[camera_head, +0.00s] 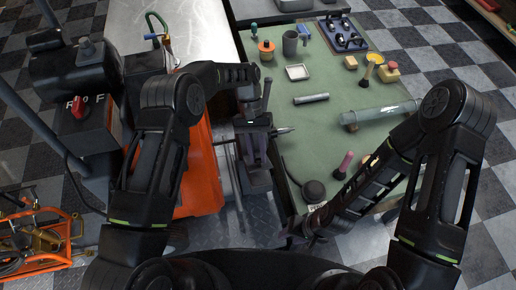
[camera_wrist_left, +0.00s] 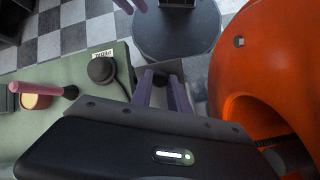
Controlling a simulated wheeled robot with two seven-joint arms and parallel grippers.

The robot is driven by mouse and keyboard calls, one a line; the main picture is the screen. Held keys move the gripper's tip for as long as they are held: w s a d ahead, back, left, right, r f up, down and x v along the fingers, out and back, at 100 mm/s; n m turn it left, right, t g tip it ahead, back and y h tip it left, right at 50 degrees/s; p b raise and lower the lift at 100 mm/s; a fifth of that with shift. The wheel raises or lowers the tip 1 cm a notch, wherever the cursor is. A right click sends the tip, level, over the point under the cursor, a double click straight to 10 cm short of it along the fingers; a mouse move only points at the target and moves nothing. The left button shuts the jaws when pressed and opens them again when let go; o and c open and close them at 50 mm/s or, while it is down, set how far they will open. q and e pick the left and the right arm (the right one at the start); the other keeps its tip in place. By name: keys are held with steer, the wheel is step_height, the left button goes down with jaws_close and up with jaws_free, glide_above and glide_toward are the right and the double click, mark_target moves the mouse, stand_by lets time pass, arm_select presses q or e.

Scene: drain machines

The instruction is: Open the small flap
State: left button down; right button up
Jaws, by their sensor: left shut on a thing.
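My left gripper (camera_head: 257,180) points down beside the orange drum machine (camera_head: 203,170), at the gap between it and the green-topped table. In the left wrist view its two purple-grey fingers (camera_wrist_left: 163,92) are shut around a small grey part (camera_wrist_left: 160,77). I cannot tell whether this part is the small flap; the fingers hide most of it. The machine's orange drum shows at the right of that view (camera_wrist_left: 265,70). My right gripper (camera_head: 296,232) is low, near the table's front edge; its jaws are too dark to read.
The green table (camera_head: 290,120) holds a grey-green tube (camera_head: 380,113), a black pedal (camera_head: 313,190), a pink-handled brush (camera_head: 344,165) and several small tools. A control box with a red switch (camera_head: 78,107) is at left.

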stand_by(0.3)
arm_select(q)
steer(key=c, duration=1.3)
jaws_free()
steer(key=shift+o, duration=0.2)
steer(key=shift+r, duration=0.1)
step_height(320, 180, up, 10)
steer(key=p, duration=0.5)
